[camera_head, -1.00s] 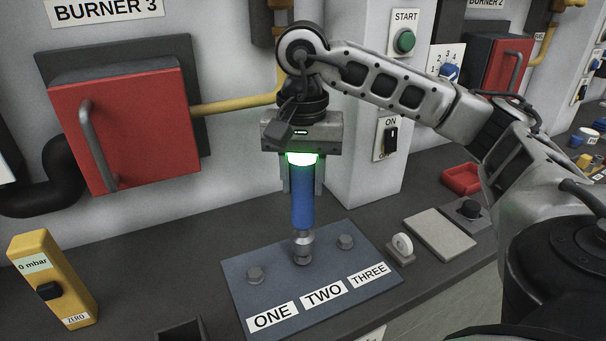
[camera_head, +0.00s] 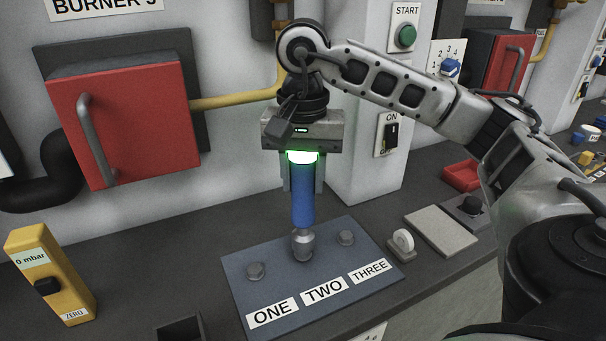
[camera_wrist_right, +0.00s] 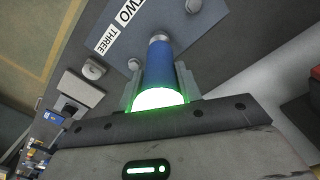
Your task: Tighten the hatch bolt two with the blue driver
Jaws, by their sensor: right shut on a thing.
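My right gripper (camera_head: 302,172) is shut on the blue driver (camera_head: 303,208), which stands upright with its grey socket tip down. The driver also shows in the right wrist view (camera_wrist_right: 158,65), between the fingers. The socket tip is over the middle bolt position, behind the label TWO, on the dark hatch plate (camera_head: 240,285). Bolt two itself is hidden under the socket. Bolt one (camera_head: 255,271) is at the left and bolt three (camera_head: 346,238) at the right of the driver, both bare. A green light glows at the gripper's palm. My left gripper is not in view.
A yellow gauge box (camera_head: 48,275) stands at the left. A red burner door (camera_head: 125,130) is on the wall behind.

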